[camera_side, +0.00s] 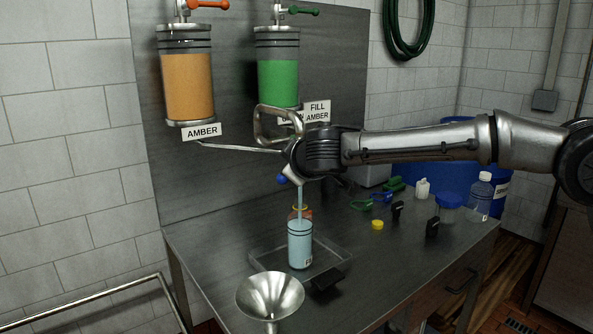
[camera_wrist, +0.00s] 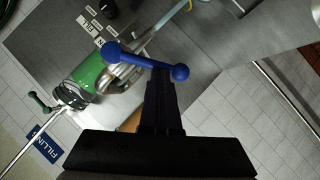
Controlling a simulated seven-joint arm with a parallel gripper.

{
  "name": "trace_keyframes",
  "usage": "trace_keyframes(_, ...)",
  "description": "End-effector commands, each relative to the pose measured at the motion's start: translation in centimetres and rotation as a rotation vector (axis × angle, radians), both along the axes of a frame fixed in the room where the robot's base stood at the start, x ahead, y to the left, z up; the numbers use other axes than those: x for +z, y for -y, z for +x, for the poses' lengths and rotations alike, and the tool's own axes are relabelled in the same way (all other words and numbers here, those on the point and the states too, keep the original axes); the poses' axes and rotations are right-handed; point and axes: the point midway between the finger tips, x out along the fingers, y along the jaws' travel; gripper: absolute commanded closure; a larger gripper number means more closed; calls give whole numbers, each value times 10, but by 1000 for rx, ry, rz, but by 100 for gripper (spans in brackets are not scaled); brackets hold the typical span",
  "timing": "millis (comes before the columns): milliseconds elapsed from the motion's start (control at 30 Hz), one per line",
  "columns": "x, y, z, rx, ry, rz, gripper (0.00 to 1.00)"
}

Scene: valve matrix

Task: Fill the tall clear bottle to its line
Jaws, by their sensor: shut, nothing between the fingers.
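A bottle (camera_side: 300,252) stands upright in a shallow clear tray (camera_side: 262,258) on the bench. It holds pale blue liquid nearly up to its shoulder, around the dark bands. A thin pale blue stream (camera_side: 299,200) runs down into its mouth. A blue valve lever with ball ends (camera_wrist: 148,62) spans the area just beyond my fingers in the wrist view; one blue ball (camera_side: 282,180) shows in the side view. My gripper (camera_wrist: 160,75) is shut and empty, with its tips at the lever; I cannot tell whether they touch. In the side view my wrist hides the valve body.
An amber tank (camera_side: 187,85) with an orange lever and a green tank (camera_side: 278,80) with a green lever hang on the back panel. A sign reads "FILL AMBER" (camera_side: 317,111). A metal funnel (camera_side: 270,295) stands in front.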

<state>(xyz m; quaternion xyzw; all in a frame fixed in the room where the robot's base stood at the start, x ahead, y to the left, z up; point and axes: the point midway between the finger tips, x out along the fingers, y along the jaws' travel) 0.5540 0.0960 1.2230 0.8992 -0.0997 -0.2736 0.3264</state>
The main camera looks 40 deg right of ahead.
Motion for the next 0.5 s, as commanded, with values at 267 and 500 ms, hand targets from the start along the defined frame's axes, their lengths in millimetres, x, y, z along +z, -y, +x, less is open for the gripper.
trace_keyframes(267,32,-33,-36,9,2,1,100)
trace_keyframes(500,50,-49,-72,6,1,1,100)
